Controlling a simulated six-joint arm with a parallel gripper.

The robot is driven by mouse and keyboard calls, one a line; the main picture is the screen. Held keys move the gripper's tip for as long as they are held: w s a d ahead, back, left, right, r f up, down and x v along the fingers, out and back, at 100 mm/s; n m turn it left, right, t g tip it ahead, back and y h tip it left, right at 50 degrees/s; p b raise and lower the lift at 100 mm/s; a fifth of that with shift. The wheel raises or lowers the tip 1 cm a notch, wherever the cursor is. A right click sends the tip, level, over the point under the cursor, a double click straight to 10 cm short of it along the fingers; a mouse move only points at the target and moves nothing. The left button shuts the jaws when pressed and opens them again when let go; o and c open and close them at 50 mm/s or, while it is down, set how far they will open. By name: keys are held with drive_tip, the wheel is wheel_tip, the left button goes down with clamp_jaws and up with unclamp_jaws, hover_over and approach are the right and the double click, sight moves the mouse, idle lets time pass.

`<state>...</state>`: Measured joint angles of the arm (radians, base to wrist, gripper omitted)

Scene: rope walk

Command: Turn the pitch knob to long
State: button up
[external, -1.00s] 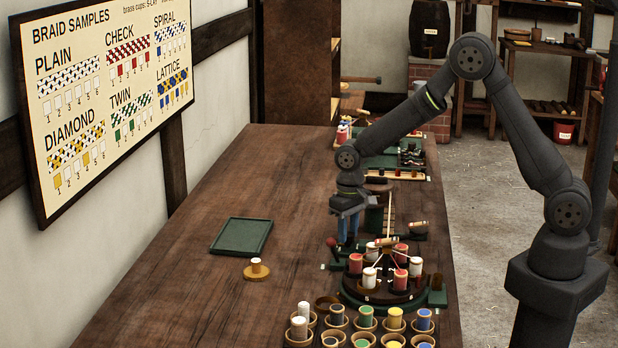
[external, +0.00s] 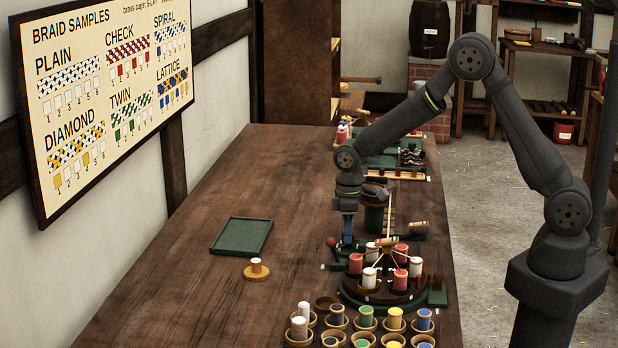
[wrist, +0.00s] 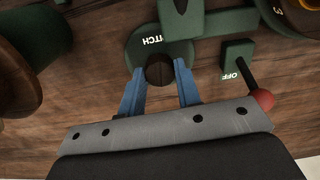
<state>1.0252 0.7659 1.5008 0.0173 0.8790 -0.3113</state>
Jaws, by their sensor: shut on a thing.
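In the external view my gripper (external: 347,240) points straight down at the left side of the braiding machine (external: 368,292) and hides the knob. I cannot make out the knob's pointer or a "long" mark.
A red-balled lever (wrist: 263,98) with an "OFF" label stands close to the right of my gripper. Several red and white spools (external: 355,263) stand on the machine. Cups of coloured bobbins (external: 365,323) are in front. A green tray (external: 242,237) and clear tabletop lie to the left.

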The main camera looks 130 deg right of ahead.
drive_tip(key=shift+n, duration=0.6)
drive_tip(key=o, duration=1)
drive_tip(key=shift+c, duration=0.2)
drive_tip(key=shift+r, duration=0.1)
wheel_tip(320, 180, up, 17)
drive_tip(key=shift+r, duration=0.15)
drive_tip(key=shift+d, duration=0.1)
wheel_tip(320, 180, down, 18)
drive_tip(key=shift+r, duration=0.25)
drive_tip(key=shift+r, duration=0.1)
idle(0.4)
